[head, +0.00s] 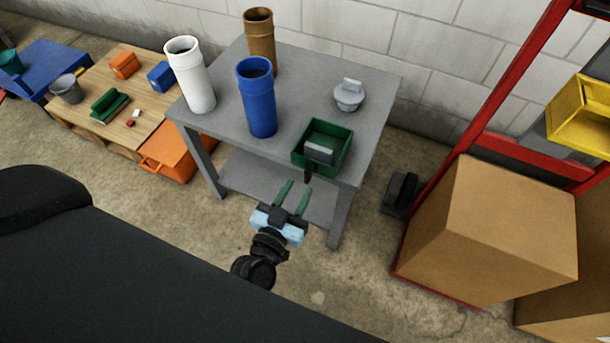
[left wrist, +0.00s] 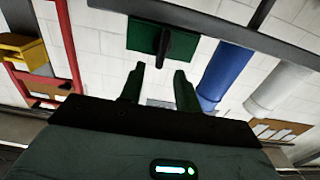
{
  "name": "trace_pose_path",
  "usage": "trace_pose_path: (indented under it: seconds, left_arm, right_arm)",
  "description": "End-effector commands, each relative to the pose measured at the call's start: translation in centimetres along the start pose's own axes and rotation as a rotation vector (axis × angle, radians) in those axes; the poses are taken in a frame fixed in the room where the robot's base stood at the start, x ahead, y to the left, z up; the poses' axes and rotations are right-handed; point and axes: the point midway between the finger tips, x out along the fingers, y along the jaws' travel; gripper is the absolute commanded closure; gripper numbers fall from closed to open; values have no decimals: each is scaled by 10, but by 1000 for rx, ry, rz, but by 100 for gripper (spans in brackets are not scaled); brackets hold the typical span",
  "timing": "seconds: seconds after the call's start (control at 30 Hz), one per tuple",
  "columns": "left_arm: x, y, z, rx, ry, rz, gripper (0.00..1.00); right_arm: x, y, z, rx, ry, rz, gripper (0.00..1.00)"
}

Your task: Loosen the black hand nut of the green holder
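The green holder (head: 342,134) is an open box at the front right of the grey table, with a grey block inside. Its black hand nut (head: 308,174) sticks out from the front side, just beyond the table edge. In the left wrist view the holder (left wrist: 142,38) shows at the top, with the black nut (left wrist: 165,46) pointing toward me. My left gripper (head: 297,187) is open and empty in front of the nut, its green fingers apart from it. In the left wrist view its fingertips (left wrist: 159,69) stand apart below the nut. My right gripper is not in view.
The grey table (head: 300,100) also bears a white tube (head: 192,78), a blue tube (head: 258,100), a brown tube (head: 260,40) and a grey lidded part (head: 349,97). A red rack with a cardboard box (head: 490,230) stands right. The floor before the table is clear.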

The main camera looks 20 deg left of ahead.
Motion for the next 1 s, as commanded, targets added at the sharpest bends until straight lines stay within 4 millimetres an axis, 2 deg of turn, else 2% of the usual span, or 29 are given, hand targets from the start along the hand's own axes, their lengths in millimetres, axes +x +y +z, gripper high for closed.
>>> trace_pose_path:
  seconds: [0.1, 0.3, 0.7, 0.93, 1.0]
  left_arm:
    - [20, 0, 1, 1, 1, -1, 67]
    - [42, 0, 1, 1, -1, 0, 67]
    - [49, 0, 1, 1, -2, 0, 67]
    - [48, 0, 1, 1, -2, 0, 97]
    - [48, 0, 1, 1, -2, 0, 100]
  right_arm:
    - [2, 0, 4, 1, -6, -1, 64]
    - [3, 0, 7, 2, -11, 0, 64]
    - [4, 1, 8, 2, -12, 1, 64]
    - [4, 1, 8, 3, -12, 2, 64]
    - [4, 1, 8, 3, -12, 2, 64]
